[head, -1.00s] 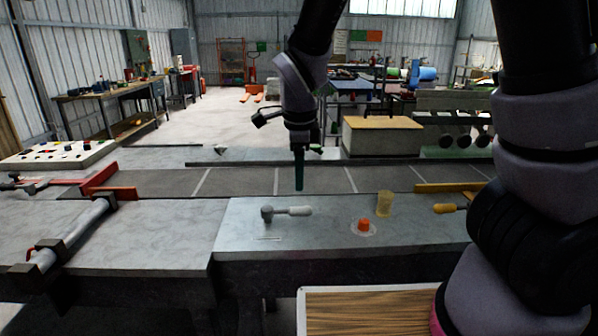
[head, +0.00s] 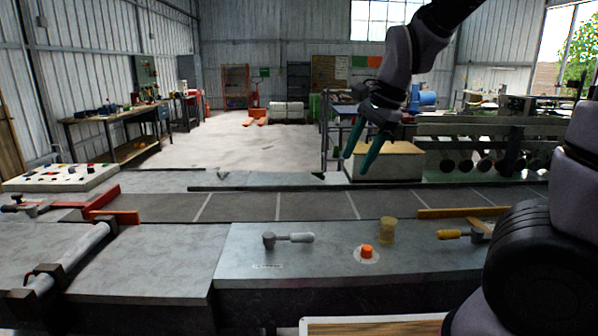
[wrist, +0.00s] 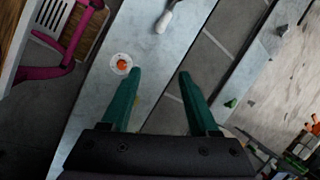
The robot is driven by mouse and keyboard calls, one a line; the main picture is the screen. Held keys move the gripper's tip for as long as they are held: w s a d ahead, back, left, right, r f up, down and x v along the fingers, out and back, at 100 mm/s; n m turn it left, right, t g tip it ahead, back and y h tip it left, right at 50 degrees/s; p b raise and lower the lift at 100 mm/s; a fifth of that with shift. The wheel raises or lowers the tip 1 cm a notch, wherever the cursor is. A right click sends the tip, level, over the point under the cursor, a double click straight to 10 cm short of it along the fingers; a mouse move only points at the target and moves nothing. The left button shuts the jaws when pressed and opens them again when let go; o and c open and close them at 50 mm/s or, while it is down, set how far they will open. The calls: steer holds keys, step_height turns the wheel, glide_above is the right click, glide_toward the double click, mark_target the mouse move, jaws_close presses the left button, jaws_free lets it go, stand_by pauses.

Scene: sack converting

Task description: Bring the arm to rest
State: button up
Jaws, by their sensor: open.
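My gripper (head: 362,142) hangs in the air above the far side of the machine table in the head view, at the right of centre. Its two green fingers are apart with nothing between them. The wrist view shows the open fingers (wrist: 160,75) over the grey bench top (wrist: 95,115), which lies well below. My arm reaches in from the upper right of the head view.
On the bench are a grey-handled lever (head: 290,238), an orange button (head: 366,251), a yellowish cup-like piece (head: 387,230) and a yellow-handled tool (head: 455,234). A dark belt (head: 315,206) runs behind. A red bar (head: 95,197) stands left. The air around my gripper is clear.

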steer(key=s+d+r+n+t+h, duration=0.1)
steer(key=s+d+r+n+t, duration=0.4)
steer(key=d+r, duration=0.6)
steer(key=shift+s+d+n+h, duration=0.3)
steer(key=shift+s+d+n, duration=0.2)
steer(key=shift+s+n, duration=1.1)
steer(key=shift+s+m, duration=0.1)
steer(key=shift+m, duration=0.2)
